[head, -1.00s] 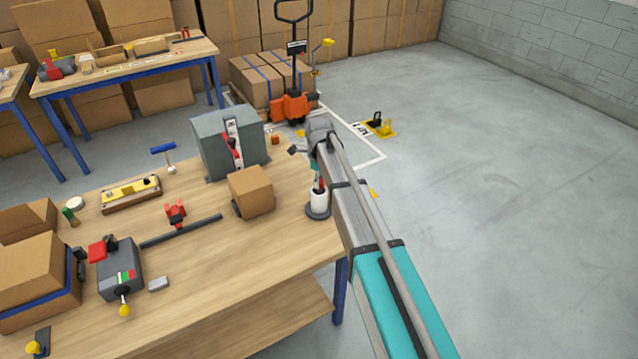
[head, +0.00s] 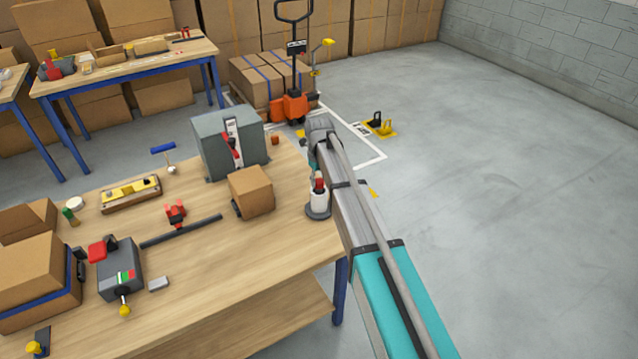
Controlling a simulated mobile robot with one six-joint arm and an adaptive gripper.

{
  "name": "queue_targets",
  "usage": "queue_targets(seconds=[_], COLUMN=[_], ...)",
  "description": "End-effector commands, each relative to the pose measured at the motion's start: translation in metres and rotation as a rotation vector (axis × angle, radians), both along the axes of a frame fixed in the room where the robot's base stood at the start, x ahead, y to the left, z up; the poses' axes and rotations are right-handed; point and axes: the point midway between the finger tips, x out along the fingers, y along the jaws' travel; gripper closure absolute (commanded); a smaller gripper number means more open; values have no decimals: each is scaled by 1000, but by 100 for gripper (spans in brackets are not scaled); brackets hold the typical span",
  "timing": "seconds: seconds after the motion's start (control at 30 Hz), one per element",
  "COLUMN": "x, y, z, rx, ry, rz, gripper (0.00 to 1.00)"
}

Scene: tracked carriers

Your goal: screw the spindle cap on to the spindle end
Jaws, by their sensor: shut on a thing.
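My arm reaches from the bottom right to the table's right edge, and its grey end lies beside the grey machine. My gripper is hidden behind this end, so its jaws and anything in them do not show. I cannot make out the spindle cap or the spindle end for certain. The grey machine (head: 208,150) stands at the table's back right, with a pale slotted plate and a red lever (head: 231,145) on its front. A small orange-brown piece (head: 275,139) lies on the table right of the machine.
A cardboard box (head: 252,190) stands before the machine. A white container with a red top (head: 319,198) stands on a dark round base close beside my arm. A dark bar (head: 182,232) with a red clamp-like piece (head: 175,213) lies mid-table. The front right tabletop is clear.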

Motion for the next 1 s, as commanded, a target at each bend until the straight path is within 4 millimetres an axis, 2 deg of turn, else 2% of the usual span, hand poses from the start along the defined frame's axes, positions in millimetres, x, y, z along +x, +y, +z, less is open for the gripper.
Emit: queue_targets(seconds=[0.3, 0.6, 0.63, 0.8, 1.0], x=[0, 0, 0, 0, 0], y=[-1, -1, -1, -1, 0], z=[0, 0, 0, 0, 0], rx=[-2, -3, -3, -1, -1], ry=[0, 0, 0, 0, 0], rz=[-216, -242, -241, -240, -239], gripper=[91, 91, 49, 17, 17])
